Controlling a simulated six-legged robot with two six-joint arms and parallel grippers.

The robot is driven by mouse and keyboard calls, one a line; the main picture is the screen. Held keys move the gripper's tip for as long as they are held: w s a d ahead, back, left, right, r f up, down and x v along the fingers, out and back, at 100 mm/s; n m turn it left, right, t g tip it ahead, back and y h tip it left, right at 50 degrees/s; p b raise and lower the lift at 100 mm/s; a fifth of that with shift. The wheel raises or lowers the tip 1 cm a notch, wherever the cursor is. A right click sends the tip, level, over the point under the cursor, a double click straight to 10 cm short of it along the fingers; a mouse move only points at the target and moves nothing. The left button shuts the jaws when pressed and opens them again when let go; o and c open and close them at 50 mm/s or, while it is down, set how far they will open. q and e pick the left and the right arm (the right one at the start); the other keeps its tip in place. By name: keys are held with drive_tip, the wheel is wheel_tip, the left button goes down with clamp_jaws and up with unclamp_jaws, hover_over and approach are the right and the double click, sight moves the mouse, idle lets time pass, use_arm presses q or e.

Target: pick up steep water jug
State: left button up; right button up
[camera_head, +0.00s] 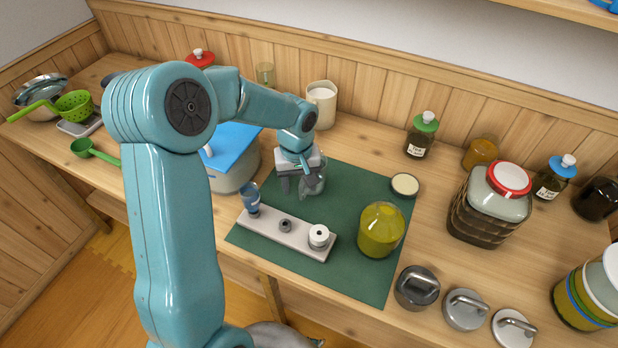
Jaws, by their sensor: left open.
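A small clear glass vessel (316,184), which looks like the water jug, stands on the dark green mat (352,191) near its back left part. My left gripper (294,187) points down right at it, with its dark fingers apart. The fingers and the grey gripper body hide part of the glass. I cannot tell whether the fingers touch it or are around it. My right gripper is not in view.
On the mat are a white strip with small fittings (268,228) and a yellow-green jar (381,230). A blue-lidded container (233,172) stands left of my gripper. A white-filled jar (322,104) stands behind. Metal lids (465,308) lie at the front right.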

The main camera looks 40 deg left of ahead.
sight(304, 197)
use_arm(q)
drive_tip(key=f, duration=0.2)
drive_tip(key=w+f, duration=0.1)
drive_tip(key=f, duration=0.1)
drive_tip(key=shift+d+f, duration=0.1)
drive_tip(key=shift+d, duration=0.25)
drive_tip(key=shift+s+a+f, duration=0.1)
drive_tip(key=shift+s+f, duration=0.05)
drive_tip(key=shift+s, duration=0.15)
drive_tip(key=shift+w, duration=0.25)
drive_tip(key=c, duration=0.9)
drive_tip(key=shift+s, duration=0.15)
clamp_jaws()
